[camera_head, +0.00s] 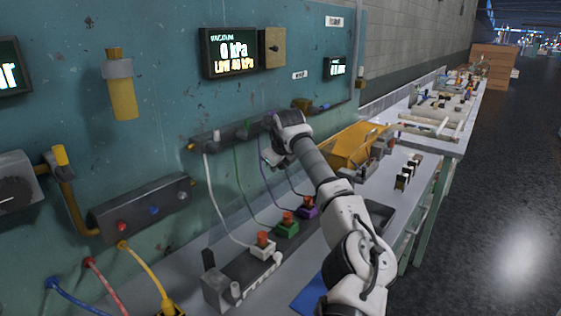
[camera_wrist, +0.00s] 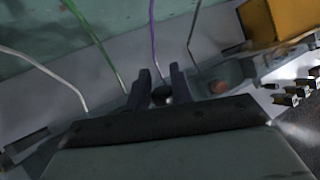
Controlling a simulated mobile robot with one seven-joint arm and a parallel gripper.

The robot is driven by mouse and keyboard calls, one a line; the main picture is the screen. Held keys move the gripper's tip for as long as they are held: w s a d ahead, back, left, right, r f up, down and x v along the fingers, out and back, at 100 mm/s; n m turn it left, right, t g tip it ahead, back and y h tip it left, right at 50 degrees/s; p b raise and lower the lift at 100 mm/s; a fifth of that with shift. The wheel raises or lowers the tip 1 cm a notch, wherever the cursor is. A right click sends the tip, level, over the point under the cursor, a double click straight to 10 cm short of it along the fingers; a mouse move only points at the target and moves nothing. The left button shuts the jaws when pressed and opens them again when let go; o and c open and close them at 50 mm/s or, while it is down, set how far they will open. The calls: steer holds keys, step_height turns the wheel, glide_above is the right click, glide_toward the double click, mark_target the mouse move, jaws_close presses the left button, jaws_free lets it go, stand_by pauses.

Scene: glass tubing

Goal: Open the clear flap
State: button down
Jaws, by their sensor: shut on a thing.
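My gripper (camera_wrist: 160,82) is shut on a small dark round knob (camera_wrist: 161,96), which shows between its two dark fingers in the wrist view. In the head view my gripper (camera_head: 268,158) is near the blue-green wall, by the right end of a grey rail (camera_head: 226,134). There the hand and wrist hide the fingertips and the knob. I cannot clearly make out the clear flap in either view, nor whether the knob belongs to it.
White, green and purple tubes run from the rail to white (camera_head: 262,247), green (camera_head: 287,226) and purple (camera_head: 307,208) blocks with orange-red tops below. A yellow box (camera_head: 352,143) stands close to the right of my arm. Black-and-white pieces (camera_head: 406,172) stand farther right.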

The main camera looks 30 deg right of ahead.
steer(key=shift+w+a+f+g, duration=0.4)
steer(key=shift+f, duration=0.15)
stand_by(0.4)
steer(key=c, duration=1.2)
jaws_free()
steer(key=shift+r, duration=0.2)
steer(key=shift+d, duration=0.1)
steer(key=b+v, duration=0.3)
steer(key=v, duration=1)
steer(key=shift+s+r+b, duration=0.2)
steer(key=shift+r+b, duration=0.15)
steer(key=shift+b, duration=0.05)
steer(key=shift+s+f, duration=0.1)
